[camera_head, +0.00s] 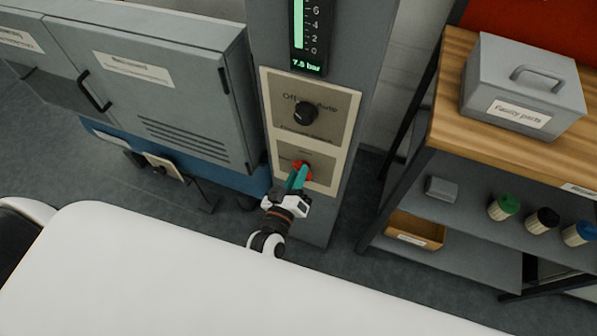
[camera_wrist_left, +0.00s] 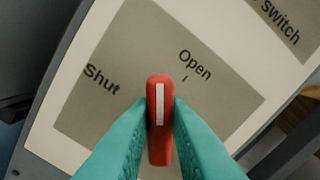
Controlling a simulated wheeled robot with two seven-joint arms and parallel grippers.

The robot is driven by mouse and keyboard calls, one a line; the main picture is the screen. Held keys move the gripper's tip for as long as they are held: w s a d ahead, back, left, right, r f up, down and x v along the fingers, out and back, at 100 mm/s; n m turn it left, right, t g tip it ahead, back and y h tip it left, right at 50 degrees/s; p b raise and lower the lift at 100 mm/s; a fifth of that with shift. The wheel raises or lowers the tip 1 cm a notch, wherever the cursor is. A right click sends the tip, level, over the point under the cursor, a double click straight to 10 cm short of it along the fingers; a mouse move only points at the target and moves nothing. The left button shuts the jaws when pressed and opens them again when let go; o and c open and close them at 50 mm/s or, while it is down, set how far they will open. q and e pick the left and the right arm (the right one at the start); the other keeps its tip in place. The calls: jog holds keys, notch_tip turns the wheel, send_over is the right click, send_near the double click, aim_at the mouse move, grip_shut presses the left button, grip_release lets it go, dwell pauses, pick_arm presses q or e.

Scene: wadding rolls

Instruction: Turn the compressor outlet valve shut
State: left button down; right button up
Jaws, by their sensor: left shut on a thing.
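The outlet valve is a red handle (camera_wrist_left: 159,100) with a white stripe, on the lower plate of a grey column; its red also shows in the head view (camera_head: 307,170). My left gripper (camera_head: 299,177) has teal fingers shut on both sides of the handle, as the left wrist view (camera_wrist_left: 159,128) shows. The plate (camera_wrist_left: 100,100) carries the words Shut, at left, and Open, at upper right. The handle's striped end points between the two words, turned away from the Open mark. The fingers hide part of the plate. My right gripper is not in view.
A black selector knob (camera_head: 305,113) sits above the valve. A display (camera_head: 308,65) above it reads about 7.5 bar. A grey cabinet (camera_head: 150,90) stands close at left. A shelf unit with a grey Faulty parts box (camera_head: 525,90) stands at right.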

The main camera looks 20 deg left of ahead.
pick_arm(q)
jog(key=shift+a+f+n+b, duration=0.15)
jog(key=shift+n+b, duration=0.15)
jog(key=shift+n, duration=2.3)
jog(key=shift+a+f+n+b, duration=0.1)
jog(key=shift+n+b, duration=0.2)
jog(key=shift+n, duration=2.3)
jog(key=c, duration=1.4)
grip_release()
jog(key=shift+o, duration=0.2)
jog(key=shift+d, duration=0.1)
jog(key=s+b, duration=0.1)
jog(key=s, duration=1.1)
jog(key=shift+a, duration=0.25)
